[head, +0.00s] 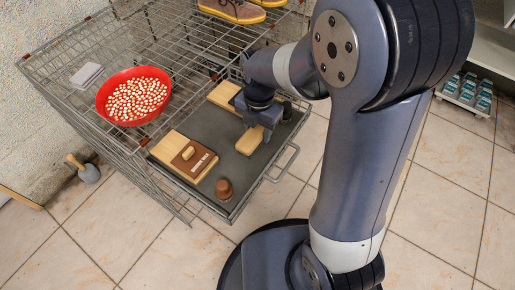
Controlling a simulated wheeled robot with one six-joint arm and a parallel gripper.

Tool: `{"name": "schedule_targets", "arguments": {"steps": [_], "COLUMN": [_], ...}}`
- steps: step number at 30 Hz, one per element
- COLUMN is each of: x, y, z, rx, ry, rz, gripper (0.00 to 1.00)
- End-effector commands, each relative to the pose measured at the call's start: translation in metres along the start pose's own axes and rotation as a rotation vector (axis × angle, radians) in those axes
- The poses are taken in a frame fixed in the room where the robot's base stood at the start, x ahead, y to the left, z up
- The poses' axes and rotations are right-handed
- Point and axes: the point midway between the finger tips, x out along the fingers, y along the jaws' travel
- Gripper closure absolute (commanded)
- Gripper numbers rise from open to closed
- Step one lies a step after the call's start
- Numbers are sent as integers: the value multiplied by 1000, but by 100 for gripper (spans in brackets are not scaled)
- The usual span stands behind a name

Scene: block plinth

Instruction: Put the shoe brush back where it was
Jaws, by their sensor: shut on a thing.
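The shoe brush (248,142), a light wooden block with rounded ends, is at my gripper (262,130). My gripper points down over the pulled-out drawer (228,150) and is shut on the brush at its right end. The brush is low over the dark drawer floor; I cannot tell if it touches it. My gripper and wrist hide part of the brush's far side.
In the drawer are a wooden box with a brown label (201,166), a small brown pot (224,189), a wooden piece (222,95) at the back and a dark jar (287,112). A red bowl (137,72) and brown shoes (233,10) stand on the wire rack above.

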Motion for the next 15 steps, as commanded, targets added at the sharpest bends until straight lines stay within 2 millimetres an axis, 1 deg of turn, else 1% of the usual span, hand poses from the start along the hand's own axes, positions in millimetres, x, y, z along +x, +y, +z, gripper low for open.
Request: {"name": "schedule_targets", "arguments": {"steps": [1,3,10,15], "x": [14,25,43,68], "y": [0,0,0,0], "z": [0,1,2,3], "rx": [1,1,3,3], "ry": [2,2,1,1], "rz": [-3,-3,-1,-2], "gripper": [81,81,81,81]}}
